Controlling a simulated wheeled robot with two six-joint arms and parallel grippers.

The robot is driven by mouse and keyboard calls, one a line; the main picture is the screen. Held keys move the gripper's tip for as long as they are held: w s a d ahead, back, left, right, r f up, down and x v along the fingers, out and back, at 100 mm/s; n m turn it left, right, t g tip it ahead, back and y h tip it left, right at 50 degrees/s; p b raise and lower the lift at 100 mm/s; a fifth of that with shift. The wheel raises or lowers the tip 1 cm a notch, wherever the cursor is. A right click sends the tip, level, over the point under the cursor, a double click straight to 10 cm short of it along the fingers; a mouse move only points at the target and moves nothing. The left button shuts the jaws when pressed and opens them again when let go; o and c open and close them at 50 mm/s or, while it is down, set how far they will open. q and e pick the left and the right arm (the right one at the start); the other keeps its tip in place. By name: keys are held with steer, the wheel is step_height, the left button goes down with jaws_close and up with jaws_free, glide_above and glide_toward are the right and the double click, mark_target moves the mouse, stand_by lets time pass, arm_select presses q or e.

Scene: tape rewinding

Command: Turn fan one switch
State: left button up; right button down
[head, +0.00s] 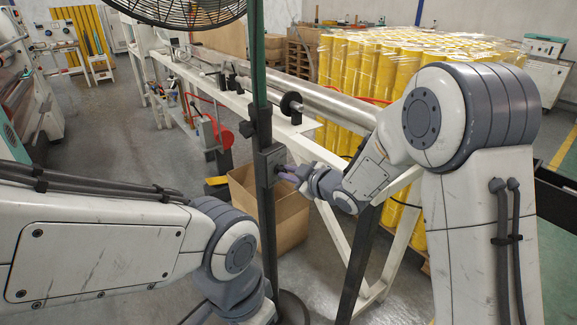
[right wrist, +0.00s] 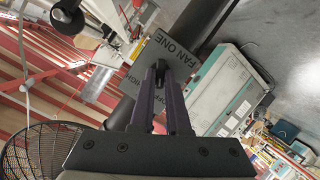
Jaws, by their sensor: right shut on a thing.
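The fan one switch box (head: 270,163) is a grey box on the dark upright pole of a fan in the head view. In the right wrist view its grey plate (right wrist: 178,54) reads "FAN ONE". My right gripper (head: 284,172) reaches the front of the box from the right. In the right wrist view its purple fingers (right wrist: 166,70) are closed together at the middle of the plate, on the switch knob, which they hide. The fan's round black cage (head: 178,8) is at the top of the head view. My left arm shows at lower left, its gripper out of view.
An open cardboard box (head: 292,215) stands on the floor behind the pole. A white bench frame with a long metal roller (head: 335,104) runs behind it. Many yellow rolls (head: 385,68) stand at the back right.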

steer(key=shift+w+d+r+m+g+y+p, duration=0.15)
steer(key=shift+m+g+y+p, duration=0.65)
steer(key=shift+p, duration=1.65)
steer(key=shift+w+d+f+m+g+p, duration=0.1)
steer(key=shift+m+g+p, duration=0.3)
steer(key=shift+m+p, duration=1.5)
steer(key=shift+n+p, duration=0.55)
steer(key=shift+n, duration=0.05)
steer(key=c, duration=0.9)
jaws_free()
steer(key=b+v, duration=0.1)
steer(key=v, duration=0.9)
steer(key=shift+s+d, duration=0.15)
